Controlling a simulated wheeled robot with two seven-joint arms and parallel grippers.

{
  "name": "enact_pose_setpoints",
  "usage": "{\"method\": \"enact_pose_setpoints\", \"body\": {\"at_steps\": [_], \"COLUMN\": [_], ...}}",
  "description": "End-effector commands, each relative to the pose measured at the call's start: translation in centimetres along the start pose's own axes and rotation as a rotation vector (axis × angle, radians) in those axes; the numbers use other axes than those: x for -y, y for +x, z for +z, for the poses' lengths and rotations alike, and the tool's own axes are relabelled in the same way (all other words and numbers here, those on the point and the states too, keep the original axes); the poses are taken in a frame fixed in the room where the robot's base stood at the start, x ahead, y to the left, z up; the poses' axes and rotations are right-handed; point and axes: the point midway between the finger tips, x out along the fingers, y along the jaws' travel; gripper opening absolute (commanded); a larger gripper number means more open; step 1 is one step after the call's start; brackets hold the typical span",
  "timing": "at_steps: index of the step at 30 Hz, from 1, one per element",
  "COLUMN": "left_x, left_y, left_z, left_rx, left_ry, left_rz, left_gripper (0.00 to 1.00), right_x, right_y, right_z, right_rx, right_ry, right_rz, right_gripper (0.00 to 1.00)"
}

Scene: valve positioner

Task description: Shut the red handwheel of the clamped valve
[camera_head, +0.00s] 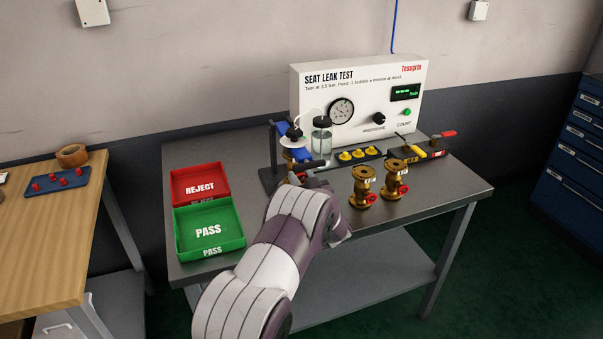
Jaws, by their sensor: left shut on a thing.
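The clamped valve (297,154) stands in the test stand with a dark post and blue clamp parts (287,130), at the left front of the leak tester. My left gripper (300,175) is at the lower front of this valve. It is shut at the place of the red handwheel, which my gripper and wrist almost wholly hide. How far the handwheel is turned cannot be seen. My right gripper is not in view.
Two loose brass valves (362,187) with red handwheels stand right of my arm. A red REJECT tray (200,170) and a green PASS tray (243,243) lie to the left. A glass jar (321,138) stands behind my gripper. The bench's right front is clear.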

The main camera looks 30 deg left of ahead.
Motion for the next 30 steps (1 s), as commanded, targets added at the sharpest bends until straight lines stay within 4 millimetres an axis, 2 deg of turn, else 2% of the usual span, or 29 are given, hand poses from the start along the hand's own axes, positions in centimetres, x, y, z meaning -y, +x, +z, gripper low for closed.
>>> {"method": "enact_pose_setpoints", "body": {"at_steps": [1,12,28,29,30], "left_x": [-0.1,-0.2,-0.3,-0.3,-0.3], "left_y": [0.2,0.2,0.2,0.2,0.2], "left_z": [-1.2,-1.2,-1.2,-1.2,-1.2], "left_rx": [-0.016,-0.021,-0.024,-0.024,-0.023], "left_ry": [0.019,0.167,0.188,0.188,0.188], "left_rz": [-0.002,-0.003,-0.002,-0.002,-0.002], "left_gripper": [0.05,0.05,0.05,0.42,0.55], "right_x": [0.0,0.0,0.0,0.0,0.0], "right_y": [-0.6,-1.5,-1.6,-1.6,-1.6], "right_z": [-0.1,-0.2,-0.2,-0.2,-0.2], "right_rx": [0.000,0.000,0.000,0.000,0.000], "right_ry": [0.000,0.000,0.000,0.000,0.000], "right_rz": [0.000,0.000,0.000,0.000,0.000], "right_gripper": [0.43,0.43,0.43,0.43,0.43]}}
